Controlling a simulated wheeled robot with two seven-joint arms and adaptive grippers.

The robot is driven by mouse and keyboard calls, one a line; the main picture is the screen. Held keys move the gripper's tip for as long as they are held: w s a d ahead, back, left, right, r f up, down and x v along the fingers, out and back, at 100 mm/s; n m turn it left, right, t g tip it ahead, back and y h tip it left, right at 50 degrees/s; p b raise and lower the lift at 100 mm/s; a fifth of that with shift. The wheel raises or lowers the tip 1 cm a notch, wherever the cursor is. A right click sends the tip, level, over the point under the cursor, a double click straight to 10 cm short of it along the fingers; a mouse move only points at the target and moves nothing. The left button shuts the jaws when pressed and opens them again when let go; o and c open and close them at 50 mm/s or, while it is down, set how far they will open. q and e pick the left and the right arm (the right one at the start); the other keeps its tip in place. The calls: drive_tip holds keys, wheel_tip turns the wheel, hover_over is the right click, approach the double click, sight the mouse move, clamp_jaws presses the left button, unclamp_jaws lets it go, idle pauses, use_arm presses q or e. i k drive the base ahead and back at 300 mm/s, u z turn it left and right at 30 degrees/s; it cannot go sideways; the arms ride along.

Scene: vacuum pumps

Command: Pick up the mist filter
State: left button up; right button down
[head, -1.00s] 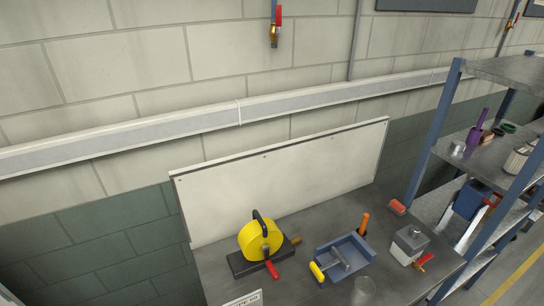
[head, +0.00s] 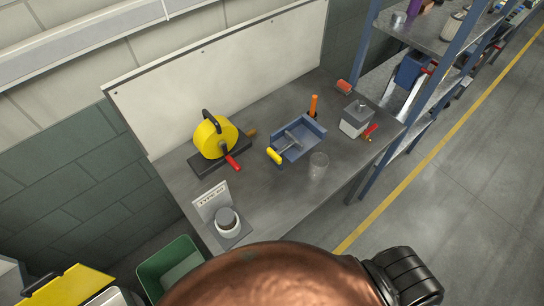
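I cannot tell for certain which object is the mist filter. A short white cylinder with a dark grey top (head: 227,222) stands on a small square plate at the bench's near left, beside a label card (head: 212,200) whose visible word looks like "TYPE". A pale ribbed cylinder (head: 453,25) stands on the upper shelf at the top right. Neither of my grippers shows in the head view. A large copper-brown rounded shape fills the bottom middle and hides what lies behind it.
The grey bench (head: 265,195) carries a yellow reel-like device (head: 212,138), a blue tray (head: 298,150), a clear cup (head: 318,167) and a grey-white box (head: 355,119). A green bin (head: 170,268) is at the lower left. Floor right of the yellow line (head: 440,150) is clear.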

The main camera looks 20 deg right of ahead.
sight(356, 117)
drive_tip(key=z, duration=0.6)
drive_tip(key=k, duration=0.75)
drive_tip(key=z, duration=0.9)
drive_tip(key=k, duration=0.5)
drive_tip(key=u, duration=0.2)
drive_tip(key=i, duration=0.8)
drive_tip(key=z, duration=0.15)
drive_tip(key=k, duration=0.45)
drive_tip(key=z, duration=0.8)
drive_tip(key=i, duration=1.55)
